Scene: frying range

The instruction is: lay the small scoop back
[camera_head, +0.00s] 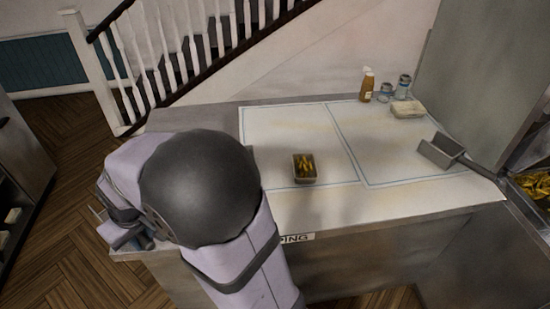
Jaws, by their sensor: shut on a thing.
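My gripper (126,234) is at the left end of the counter, partly hidden by my own arm. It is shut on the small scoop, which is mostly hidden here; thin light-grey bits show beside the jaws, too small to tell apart. A larger-looking grey metal scoop (440,151) lies at the right end of the counter, its dark handle pointing right and down. It is well apart from my gripper.
The steel counter (190,119) bears a pale outlined mat (290,130). On it stand a small tray of golden food (304,168), a sauce bottle (367,86), shakers (403,85) and a pale box (407,109). Fried food (535,185) lies at far right. The mat's middle is largely clear.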

